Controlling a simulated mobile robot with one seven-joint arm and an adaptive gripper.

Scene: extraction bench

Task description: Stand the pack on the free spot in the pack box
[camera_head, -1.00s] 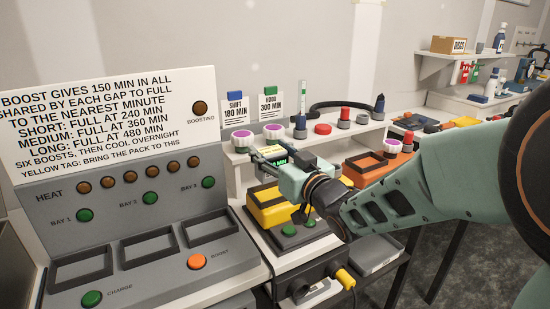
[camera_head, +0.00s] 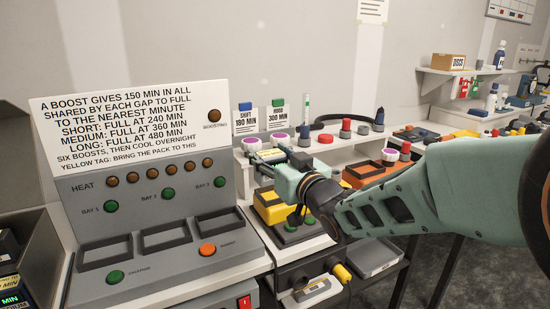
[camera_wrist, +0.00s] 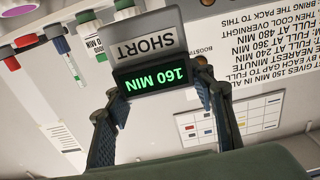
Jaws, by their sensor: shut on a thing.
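My gripper (camera_wrist: 160,100) is shut on the pack (camera_wrist: 148,48), with one finger on each side. The pack is grey, with a SHORT label and a green 160 MIN display, both upside down in the wrist view. In the head view my gripper (camera_head: 272,157) is above the yellow-and-dark device right of the charger, and the pack is mostly hidden. At the left edge, a grey-walled box (camera_head: 42,245) holds dark packs (camera_head: 10,285) with yellow and green labels, one reading MEDIUM. It looks like the pack box. It is cut off by the frame, so its free spot cannot be made out.
The charger (camera_head: 150,215) with empty bays stands between the box and my gripper, its tall sign (camera_head: 130,130) behind. A yellow device (camera_head: 272,205) sits below my gripper. A shelf behind carries knobs, cards and a marker. A grey tray (camera_head: 375,258) is lower right.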

